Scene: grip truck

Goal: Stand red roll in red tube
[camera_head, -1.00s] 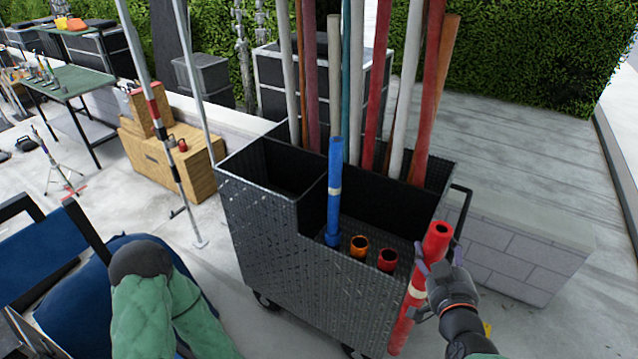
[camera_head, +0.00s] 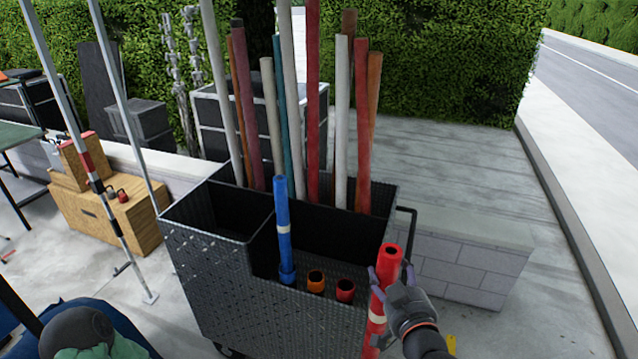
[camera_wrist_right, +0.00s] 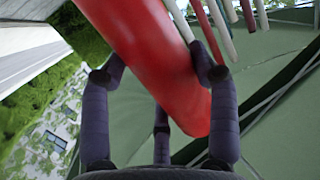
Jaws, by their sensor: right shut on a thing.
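My right gripper (camera_head: 388,287) is shut on the red roll (camera_head: 389,256), a long red tube with a pale band, held nearly upright with a slight tilt. The roll is at the right front of the black cart, in front of its wall; its lower end is cut off by the frame. In the right wrist view the red roll (camera_wrist_right: 160,60) lies between the purple fingers (camera_wrist_right: 160,100). The short red tube (camera_head: 345,290) stands open and empty-looking in the cart's front tray, just left of the roll. My left gripper is not in view; only part of my left arm shows at bottom left.
An orange tube (camera_head: 316,281) stands left of the red tube, and a blue roll (camera_head: 283,222) stands upright in a blue tube (camera_head: 287,275). Several long poles rise from the cart's (camera_head: 215,285) back bin. A striped light stand (camera_head: 98,185) is at left.

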